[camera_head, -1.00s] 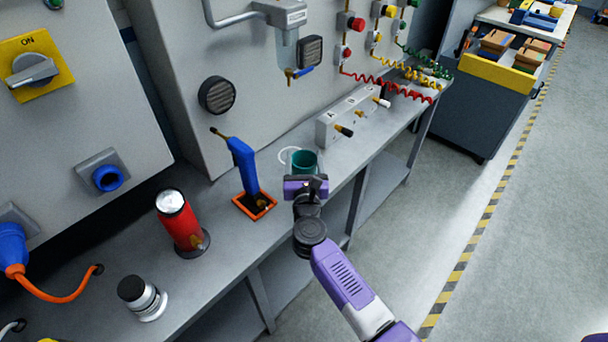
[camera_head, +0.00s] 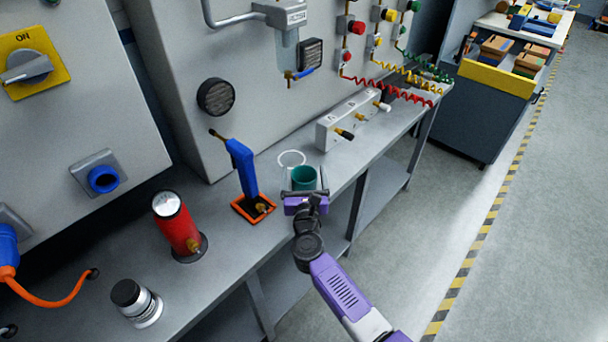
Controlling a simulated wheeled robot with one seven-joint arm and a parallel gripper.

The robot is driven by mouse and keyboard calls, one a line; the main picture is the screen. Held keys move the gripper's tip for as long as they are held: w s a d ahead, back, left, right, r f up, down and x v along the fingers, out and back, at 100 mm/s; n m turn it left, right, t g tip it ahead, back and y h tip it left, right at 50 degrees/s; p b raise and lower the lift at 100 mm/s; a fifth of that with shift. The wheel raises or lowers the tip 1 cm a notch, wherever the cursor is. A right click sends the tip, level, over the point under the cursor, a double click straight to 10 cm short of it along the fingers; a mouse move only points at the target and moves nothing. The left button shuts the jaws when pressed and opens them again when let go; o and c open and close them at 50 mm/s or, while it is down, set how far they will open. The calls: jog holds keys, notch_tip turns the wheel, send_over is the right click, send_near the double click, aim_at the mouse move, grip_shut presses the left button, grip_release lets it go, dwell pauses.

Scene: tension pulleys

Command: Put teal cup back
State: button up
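The teal cup (camera_head: 304,177) is upright between the fingers of my gripper (camera_head: 304,184), near the front edge of the grey bench (camera_head: 215,262). The gripper appears shut on it, with a finger at its left and right sides. The purple gripper body hides the cup's lower front, and I cannot tell whether its base touches the bench. A white ring mark (camera_head: 291,152) on the bench lies bare just behind and left of the cup.
A blue tool (camera_head: 242,166) stands in an orange-rimmed holder (camera_head: 262,213) left of the cup. A red cylinder with a gauge (camera_head: 178,226) and a black-topped silver canister (camera_head: 142,309) stand farther left. A white valve block (camera_head: 334,127) is to the right, and the panel wall (camera_head: 255,110) rises behind.

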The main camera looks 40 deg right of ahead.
jog(key=shift+r, duration=0.2)
jog(key=s+a+r+m+y, duration=0.3)
jog(key=s+a+m, duration=0.5)
jog(key=s, duration=0.5)
jog(key=s+a+r+m+t+y, duration=0.1)
jog(key=s+a+m+y, duration=0.4)
jog(key=s, duration=0.8)
jog(key=s+a+r+m+y, duration=0.4)
jog(key=s+a+m, duration=0.8)
jog(key=s+m, duration=0.2)
jog(key=shift+r+t+b, duration=0.3)
jog(key=shift+r+b, duration=0.05)
jog(key=shift+s, duration=0.1)
